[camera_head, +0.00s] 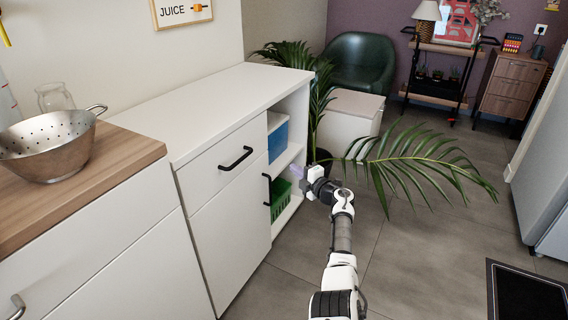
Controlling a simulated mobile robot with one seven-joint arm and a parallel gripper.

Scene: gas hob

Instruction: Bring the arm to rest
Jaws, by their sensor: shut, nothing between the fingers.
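My arm (341,237) reaches up from the bottom of the head view, white and grey, out over the floor. My gripper (296,171) is at its far end, small in the picture, in front of the open shelf end of the white cabinet. It is shut and holds nothing. I cannot tell how far its fingertips are from the shelves.
The white cabinet (219,102) stands left of my arm, with black handles. A blue bin (278,141) and a green basket (280,199) sit on its shelves. A palm (405,158) spreads beyond my gripper.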

